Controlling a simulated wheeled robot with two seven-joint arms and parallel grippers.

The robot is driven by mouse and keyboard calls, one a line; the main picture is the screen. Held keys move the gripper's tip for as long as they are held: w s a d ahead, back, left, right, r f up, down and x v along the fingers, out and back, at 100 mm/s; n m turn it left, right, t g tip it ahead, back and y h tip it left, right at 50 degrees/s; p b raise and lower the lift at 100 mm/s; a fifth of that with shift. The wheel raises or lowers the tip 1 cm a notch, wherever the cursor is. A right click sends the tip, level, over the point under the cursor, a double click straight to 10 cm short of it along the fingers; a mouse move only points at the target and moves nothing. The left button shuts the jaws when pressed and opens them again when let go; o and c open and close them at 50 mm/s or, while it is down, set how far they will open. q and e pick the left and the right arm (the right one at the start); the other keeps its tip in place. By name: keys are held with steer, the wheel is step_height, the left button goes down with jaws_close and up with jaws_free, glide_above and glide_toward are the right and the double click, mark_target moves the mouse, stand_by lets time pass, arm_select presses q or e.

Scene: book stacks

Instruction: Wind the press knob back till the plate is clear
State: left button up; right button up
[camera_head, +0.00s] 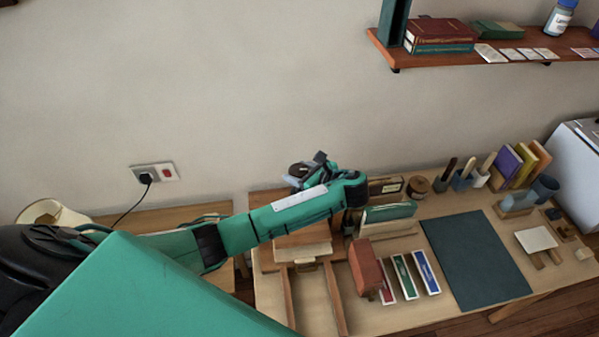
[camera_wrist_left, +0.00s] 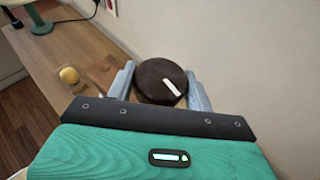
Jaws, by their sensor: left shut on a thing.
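The press knob (camera_wrist_left: 157,74) is a dark brown disc with a white mark on its top, seen from above in the left wrist view. My left gripper (camera_wrist_left: 161,88) is shut on it, with one pale finger on each side. In the head view the knob (camera_head: 299,169) shows as a small dark disc near the wall, with my left gripper (camera_head: 301,180) at it. The wooden press (camera_head: 303,248) stands partly under my left arm. The arm covers much of it, and I cannot tell how high its plate stands. My right gripper is not in view.
A shelf (camera_head: 470,58) hangs above. A wall socket (camera_head: 153,173) with a plug is at left.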

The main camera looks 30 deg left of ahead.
arm_select(q)
steer(key=shift+s+f+g, duration=0.15)
steer(key=shift+f+g, duration=0.15)
steer(key=shift+g, duration=0.1)
steer(key=o, duration=0.9)
steer(key=shift+a, duration=0.1)
steer(key=shift+o, duration=0.2)
steer(key=shift+a, duration=0.1)
steer(key=shift+r, duration=0.1)
steer(key=b+v, duration=0.2)
steer(key=v, duration=1.1)
steer(key=shift+d, duration=0.35)
steer(key=shift+r, duration=0.1)
